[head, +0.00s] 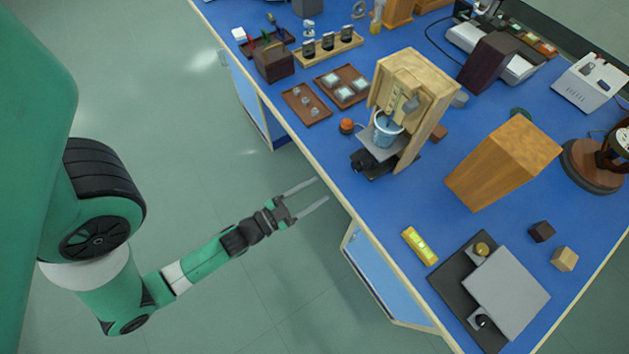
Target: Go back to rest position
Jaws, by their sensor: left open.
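My left gripper (321,191) comes in from the left on a green arm. Its two thin fingers are spread apart with nothing between them. It is over the floor, just off the near left edge of the blue-topped bench (335,155), and no contact with the bench can be made out. My right gripper does not show.
Near that edge stand a wooden stand with a blue cup (387,130), a tray with small clear pieces (307,104) and a yellow level (420,246). A wooden block (505,160) and a grey plate (507,292) are further right. The floor (190,130) left of the bench is clear.

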